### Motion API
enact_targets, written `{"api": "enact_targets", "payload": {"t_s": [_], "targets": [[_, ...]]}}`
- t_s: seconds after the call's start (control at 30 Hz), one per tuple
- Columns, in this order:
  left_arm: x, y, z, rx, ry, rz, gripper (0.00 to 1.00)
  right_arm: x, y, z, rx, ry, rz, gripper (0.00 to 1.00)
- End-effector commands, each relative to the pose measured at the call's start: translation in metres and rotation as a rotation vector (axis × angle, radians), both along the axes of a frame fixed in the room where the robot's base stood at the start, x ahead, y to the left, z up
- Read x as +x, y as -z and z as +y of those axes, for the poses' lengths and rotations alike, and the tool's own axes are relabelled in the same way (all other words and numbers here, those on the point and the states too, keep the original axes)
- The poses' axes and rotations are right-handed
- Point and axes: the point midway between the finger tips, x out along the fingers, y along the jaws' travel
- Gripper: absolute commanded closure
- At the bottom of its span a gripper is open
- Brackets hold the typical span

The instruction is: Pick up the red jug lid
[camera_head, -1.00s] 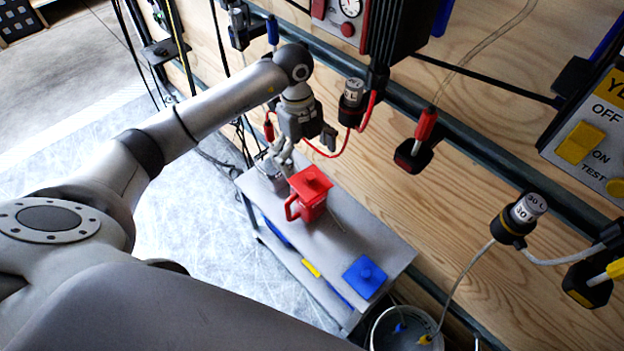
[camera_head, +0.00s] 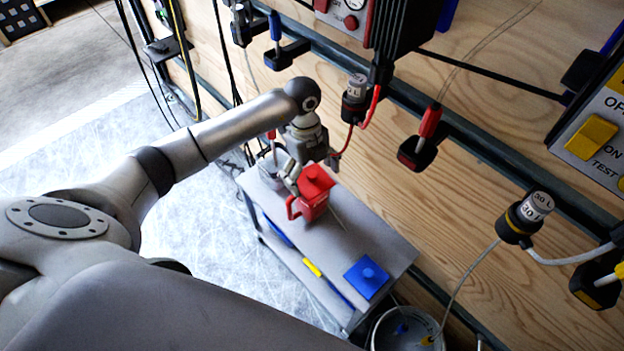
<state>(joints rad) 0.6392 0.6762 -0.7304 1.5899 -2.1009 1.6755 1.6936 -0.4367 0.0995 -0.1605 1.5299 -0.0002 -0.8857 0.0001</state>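The red jug lid (camera_head: 319,181), a square with a small knob, sits on the red jug (camera_head: 311,208). The jug stands upright on the grey cart (camera_head: 372,238), with its handle to the left. My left gripper (camera_head: 312,171) is open, just above and behind the lid. One finger is near the lid's left side and the other near its back right. I cannot tell whether a finger touches the lid. My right gripper is not in view.
A blue lid (camera_head: 366,278) lies at the cart's near right end. A metal container (camera_head: 271,165) stands at the far left of the cart. A bucket (camera_head: 384,336) is on the floor beside the cart. The wooden wall (camera_head: 480,205) behind carries a rail, cables and hanging connectors.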

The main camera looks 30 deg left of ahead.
Motion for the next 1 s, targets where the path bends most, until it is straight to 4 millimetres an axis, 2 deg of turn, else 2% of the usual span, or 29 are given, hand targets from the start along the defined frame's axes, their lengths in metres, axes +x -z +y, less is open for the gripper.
{"api": "enact_targets", "payload": {"t_s": [0.03, 0.2, 0.3, 0.53, 0.6, 0.7, 1.0], "targets": [[0.0, 0.0, 0.0, 0.0, 0.0, 0.0, 0.21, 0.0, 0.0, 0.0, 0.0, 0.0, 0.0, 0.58], [0.0, 0.0, 0.0, 0.0, 0.0, 0.0, 0.42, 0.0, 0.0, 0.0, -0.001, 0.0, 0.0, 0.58], [0.0, 0.0, 0.0, 0.0, 0.0, 0.0, 0.46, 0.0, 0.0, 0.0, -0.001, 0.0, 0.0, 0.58], [0.001, -0.005, 0.0, 0.0, 0.0, -0.001, 0.46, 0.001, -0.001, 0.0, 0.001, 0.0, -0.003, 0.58], [0.001, -0.014, 0.0, -0.001, -0.001, -0.003, 0.46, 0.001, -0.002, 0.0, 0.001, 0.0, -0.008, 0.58], [0.001, -0.034, 0.001, 0.0, 0.0, -0.006, 0.46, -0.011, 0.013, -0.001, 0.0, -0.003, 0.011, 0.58], [0.001, -0.088, 0.0, 0.0, 0.0, -0.002, 0.46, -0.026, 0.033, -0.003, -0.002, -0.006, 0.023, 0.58]]}}
